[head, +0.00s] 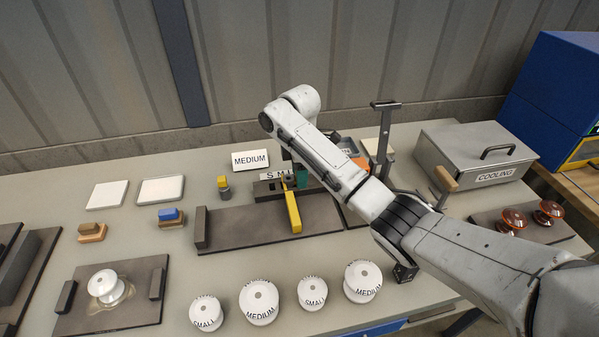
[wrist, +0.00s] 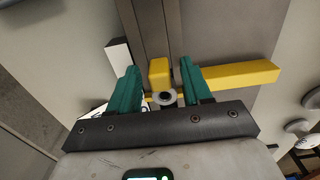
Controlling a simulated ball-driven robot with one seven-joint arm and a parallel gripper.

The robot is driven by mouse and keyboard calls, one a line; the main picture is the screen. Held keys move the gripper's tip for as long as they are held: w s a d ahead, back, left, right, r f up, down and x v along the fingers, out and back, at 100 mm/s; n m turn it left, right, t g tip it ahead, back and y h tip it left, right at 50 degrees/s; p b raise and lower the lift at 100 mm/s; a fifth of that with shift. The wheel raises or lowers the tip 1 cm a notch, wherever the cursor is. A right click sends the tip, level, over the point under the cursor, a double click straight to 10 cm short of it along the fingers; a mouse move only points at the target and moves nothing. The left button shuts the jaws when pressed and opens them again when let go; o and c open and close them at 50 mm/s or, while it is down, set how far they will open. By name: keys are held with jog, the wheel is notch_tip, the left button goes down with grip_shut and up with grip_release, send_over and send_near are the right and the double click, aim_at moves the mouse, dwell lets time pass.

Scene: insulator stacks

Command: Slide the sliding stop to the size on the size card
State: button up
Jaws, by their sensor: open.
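The white size card (head: 251,159) reads MEDIUM and stands behind the fixture. The sliding stop is a yellow bar (head: 294,212) lying across the dark rail plate (head: 240,228). Its upright yellow block (wrist: 159,72) and a round grey knob (wrist: 165,98) show in the wrist view. The size scale (head: 270,177) shows S and M; my gripper and the stop crowd its right end, near which the stop sits. My gripper (head: 300,178) is low over the stop. Its teal fingers (wrist: 161,85) are apart, one either side of the yellow block, with gaps visible.
Several white insulators (head: 259,302), marked SMALL or MEDIUM, stand along the front. A yellow-topped post (head: 223,187) stands left of the scale. A grey COOLING box (head: 478,155) is at right. A dark upright stand (head: 384,140) rises close behind my arm.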

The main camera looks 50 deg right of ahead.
jog(key=shift+c, duration=0.2)
grip_shut()
dwell(0.4)
